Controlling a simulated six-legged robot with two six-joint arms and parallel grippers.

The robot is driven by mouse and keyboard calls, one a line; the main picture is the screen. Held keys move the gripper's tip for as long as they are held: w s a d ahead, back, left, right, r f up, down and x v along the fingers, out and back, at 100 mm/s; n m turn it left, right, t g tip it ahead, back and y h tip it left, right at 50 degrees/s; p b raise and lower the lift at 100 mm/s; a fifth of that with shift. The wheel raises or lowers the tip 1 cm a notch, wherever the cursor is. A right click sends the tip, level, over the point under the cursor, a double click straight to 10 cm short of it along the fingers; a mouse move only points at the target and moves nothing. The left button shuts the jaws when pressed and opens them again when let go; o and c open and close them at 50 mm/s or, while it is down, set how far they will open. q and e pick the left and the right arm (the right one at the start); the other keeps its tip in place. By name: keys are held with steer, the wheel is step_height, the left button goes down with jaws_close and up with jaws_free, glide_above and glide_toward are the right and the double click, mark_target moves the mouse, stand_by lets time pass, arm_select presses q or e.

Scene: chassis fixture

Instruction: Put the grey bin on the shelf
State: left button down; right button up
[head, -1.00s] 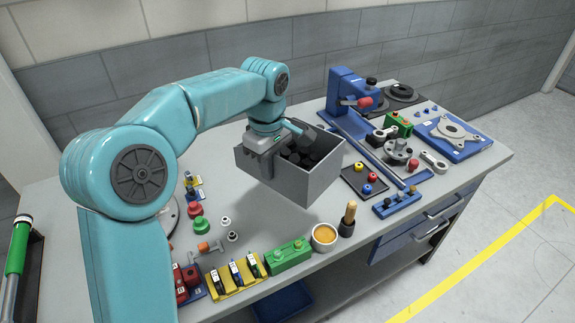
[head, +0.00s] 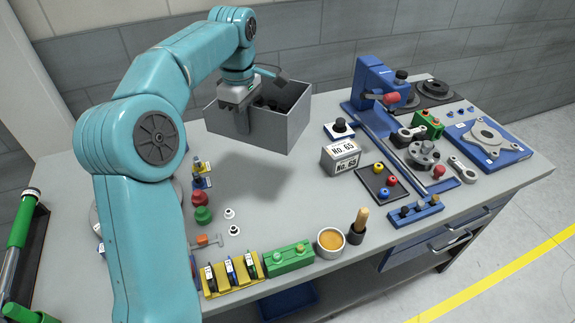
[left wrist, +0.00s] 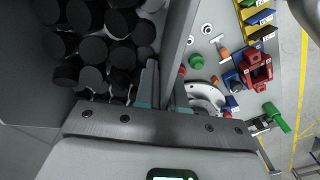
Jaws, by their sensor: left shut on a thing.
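The grey bin (head: 273,128) is an open box with several black round pieces in it. It hangs above the back left part of the workbench, with a shadow on the bench top below it. My left gripper (head: 242,122) is shut on the bin's near left wall. In the left wrist view the fingers (left wrist: 165,92) straddle the bin wall (left wrist: 176,40), with the black pieces (left wrist: 105,45) on its left side. My right gripper is not in view. I cannot make out a clear shelf for the bin; an under-bench level shows below the front edge.
A box labelled No. 65 (head: 341,156) and a dark tray with knobs (head: 383,183) stand right of the bin. A blue press (head: 378,85) stands behind them. A cup (head: 330,242), green block (head: 289,259) and yellow rack (head: 230,275) line the front edge. The bench middle is clear.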

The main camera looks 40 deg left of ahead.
arm_select(q)
step_height(320, 180, down, 19)
steer(key=shift+f, duration=0.2)
steer(key=shift+s, duration=0.1)
stand_by(0.3)
steer(key=c, duration=1.7)
jaws_free()
steer(key=shift+f, duration=0.25)
steer(key=o, duration=0.5)
steer(key=shift+r, duration=0.1)
steer(key=shift+c, duration=0.2)
